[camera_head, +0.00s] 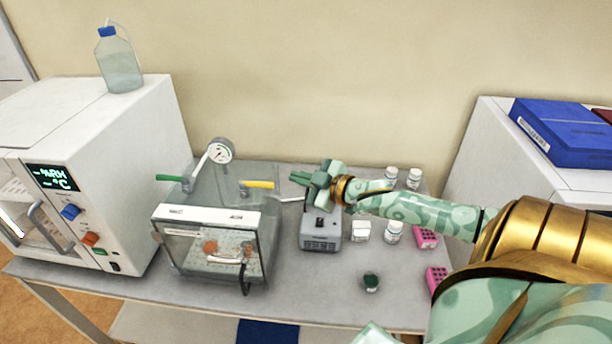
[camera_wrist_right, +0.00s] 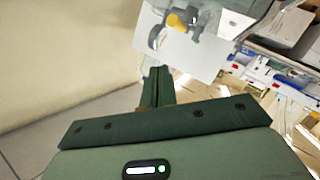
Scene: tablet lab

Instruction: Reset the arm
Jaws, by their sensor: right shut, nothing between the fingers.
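My right arm reaches in from the right in the head view. Its green gripper (camera_head: 298,177) is up over the back of the bench, above and behind a small grey device (camera_head: 320,236), and points left. The fingers are shut with nothing between them. In the right wrist view the closed fingers (camera_wrist_right: 158,85) show as a narrow dark green pair, with part of the clear chamber's fittings beyond them. A yellow valve handle (camera_head: 258,184) on the clear chamber (camera_head: 210,217) lies just left of the fingertips. My left gripper is not in view.
A white oven (camera_head: 120,140) stands at left with a clear bottle (camera_head: 119,65) on top. A gauge (camera_head: 220,151) rises from the chamber. White jars (camera_head: 393,232), pink racks (camera_head: 437,279) and a dark-topped jar (camera_head: 371,283) stand at right. The bench front (camera_head: 310,290) has free room.

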